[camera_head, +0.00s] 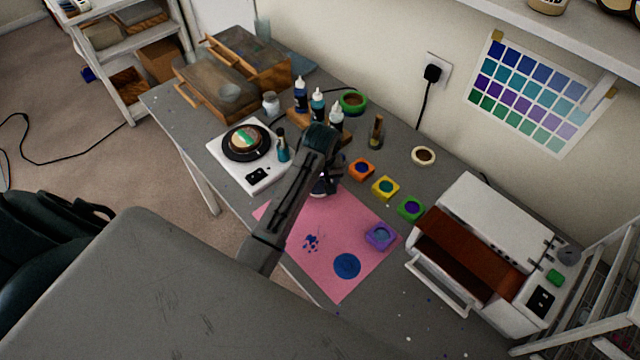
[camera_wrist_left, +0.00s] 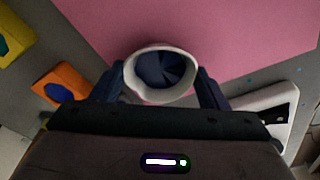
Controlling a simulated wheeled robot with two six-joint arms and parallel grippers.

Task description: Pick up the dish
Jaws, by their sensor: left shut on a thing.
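A small round white-rimmed dish (camera_wrist_left: 138,85) with a dark blue inside sits between the fingers of my left gripper (camera_wrist_left: 160,84) in the wrist view. The fingers press on it from both sides. In the head view my left gripper (camera_head: 325,186) is over the back corner of the pink mat (camera_head: 310,270), and my arm and gripper mostly hide the dish. I cannot tell whether the dish touches the surface below. My right gripper does not show.
Orange (camera_head: 361,169), yellow (camera_head: 385,187), green (camera_head: 410,208) and purple (camera_head: 380,236) moulds stand to the right. Dropper bottles (camera_head: 318,104) stand behind, a white turntable unit (camera_head: 236,174) to the left. A white oven-like machine (camera_head: 490,245) stands far right.

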